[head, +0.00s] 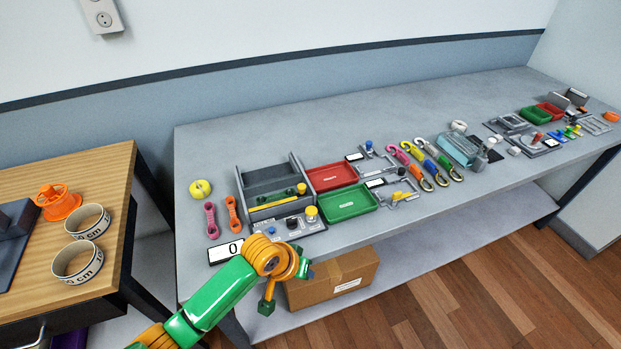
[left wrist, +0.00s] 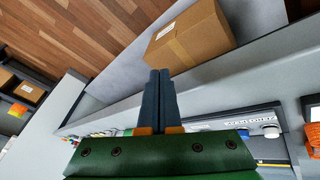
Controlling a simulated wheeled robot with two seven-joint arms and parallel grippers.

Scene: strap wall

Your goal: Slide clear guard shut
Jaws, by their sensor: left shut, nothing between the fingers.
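A pale blue, see-through cover (head: 458,148) stands on the grey bench right of the middle in the head view. It looks like the clear guard, but it is too small to tell how far it is open. My left gripper (head: 305,268) is at the bench's front edge, far to the left of the cover and touching nothing that I can see. In the left wrist view its two dark fingers (left wrist: 160,72) are pressed together and empty. My right gripper is in neither view.
A grey divided bin (head: 270,172), a knob panel (head: 292,226), a red tray (head: 330,176) and a green tray (head: 348,203) stand near my left gripper. Several coloured carabiners (head: 425,165) lie left of the cover. A cardboard box (head: 335,280) is on the lower shelf.

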